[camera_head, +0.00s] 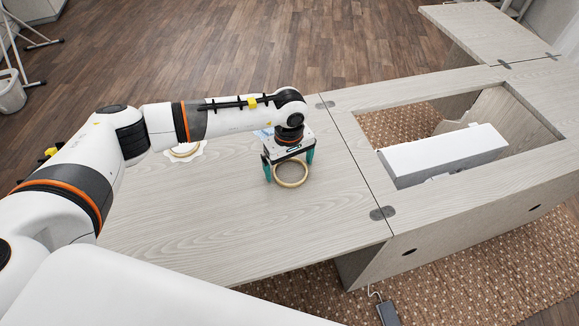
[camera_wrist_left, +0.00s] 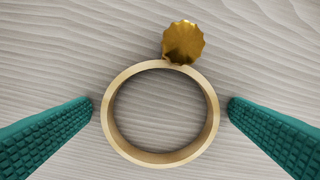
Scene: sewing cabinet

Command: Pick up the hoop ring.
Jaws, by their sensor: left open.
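The hoop ring (camera_head: 291,184) is a pale wooden ring on the left leaf of the cabinet top. It lies under my left gripper (camera_head: 289,169). In the left wrist view, the hoop ring (camera_wrist_left: 112,140) sits between the two teal fingers of my left gripper (camera_wrist_left: 160,106), with a gap on each side. A brass ribbed knob (camera_wrist_left: 184,42) sits at its upper edge in that view. My left gripper is open and points down, holding nothing. My right gripper is not in either view.
A second round hoop with white cloth (camera_head: 185,150) lies on the leaf behind my left forearm. To the right, a white sewing machine (camera_head: 443,153) sits in the cabinet's opening (camera_head: 380,206). The leaf's front part (camera_head: 230,235) is clear.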

